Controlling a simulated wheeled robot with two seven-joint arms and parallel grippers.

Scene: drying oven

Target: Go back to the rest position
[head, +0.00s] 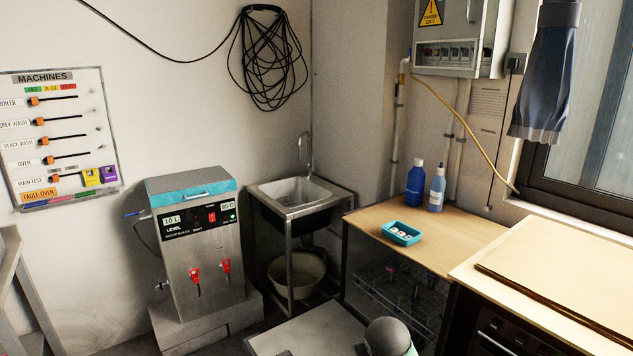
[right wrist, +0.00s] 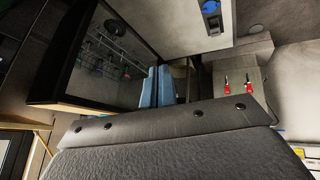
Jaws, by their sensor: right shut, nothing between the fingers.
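In the right wrist view my right gripper (right wrist: 157,70) shows as two blue fingers side by side, shut with nothing between them. A dark, riveted, textured casing fills the lower part of that view. Beside the fingers is a dark glass front (right wrist: 100,55) with racks behind it. In the head view I see neither gripper. A rounded grey part of what looks like my own arm shows at the bottom edge. My left gripper is out of view.
A wooden counter (head: 372,222) holds a small teal tray (head: 402,233) and two blue bottles (head: 415,185). A steel boiler (head: 200,255) with red taps stands left of a sink (head: 290,190). A bowl (head: 296,275) sits under the sink. A wooden-topped unit (head: 490,262) is at right.

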